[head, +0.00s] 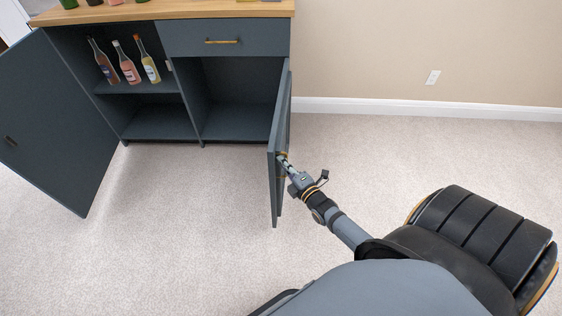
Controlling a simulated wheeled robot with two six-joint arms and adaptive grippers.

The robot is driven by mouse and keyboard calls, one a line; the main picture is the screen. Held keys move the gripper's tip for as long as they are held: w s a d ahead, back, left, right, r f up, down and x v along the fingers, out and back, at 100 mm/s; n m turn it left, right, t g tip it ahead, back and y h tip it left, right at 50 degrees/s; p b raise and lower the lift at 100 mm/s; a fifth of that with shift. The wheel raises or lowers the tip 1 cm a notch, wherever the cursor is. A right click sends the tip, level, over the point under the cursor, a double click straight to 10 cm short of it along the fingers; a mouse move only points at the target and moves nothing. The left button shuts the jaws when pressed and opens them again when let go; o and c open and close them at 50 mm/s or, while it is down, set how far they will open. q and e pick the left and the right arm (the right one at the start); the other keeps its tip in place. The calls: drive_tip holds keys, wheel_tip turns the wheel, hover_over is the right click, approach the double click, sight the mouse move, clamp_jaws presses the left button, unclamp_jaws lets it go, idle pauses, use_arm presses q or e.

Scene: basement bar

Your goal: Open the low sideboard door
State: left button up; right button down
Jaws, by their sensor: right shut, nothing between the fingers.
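The low sideboard (222,73) is dark blue-grey with a wooden top, at the upper left. Its left door (52,120) stands wide open, swung out to the left. Its right door (274,165) also stands open, seen nearly edge-on and pointing out into the room. My right gripper (284,160) is shut and empty at the right face of the right door, close to its brass handle. The fingertips are small here, and I cannot tell whether they touch the door. My left gripper is not in view.
Several bottles (131,65) stand on the shelf in the left compartment. The right compartment (238,100) looks empty. A drawer (210,39) above it is closed. Carpet (180,220) is clear between the doors.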

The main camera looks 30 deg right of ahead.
drive_tip(key=shift+s, duration=0.1)
drive_tip(key=s, duration=1.2)
drive_tip(key=shift+d, duration=0.2)
drive_tip(key=shift+w+f, duration=0.1)
wheel_tip(320, 180, down, 13)
drive_tip(key=s+m+g, duration=0.2)
drive_tip(key=m+g, duration=0.3)
drive_tip(key=s+a+f+m+g+h, duration=0.1)
drive_tip(key=s+f+m+g, duration=0.5)
drive_tip(key=f, duration=0.4)
drive_tip(key=s+a+f+m+g, duration=0.2)
drive_tip(key=s+f+m+g, duration=0.2)
drive_tip(key=s+f+m, duration=0.45)
use_arm(q)
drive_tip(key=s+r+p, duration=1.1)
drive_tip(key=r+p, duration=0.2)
drive_tip(key=p, duration=0.6)
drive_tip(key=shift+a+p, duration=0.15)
drive_tip(key=shift+p, duration=0.15)
use_arm(e)
drive_tip(key=s+r+n+g, duration=0.1)
drive_tip(key=s+r, duration=0.9)
drive_tip(key=s, duration=0.2)
drive_tip(key=shift+s+g, duration=0.15)
drive_tip(key=shift+g, duration=0.25)
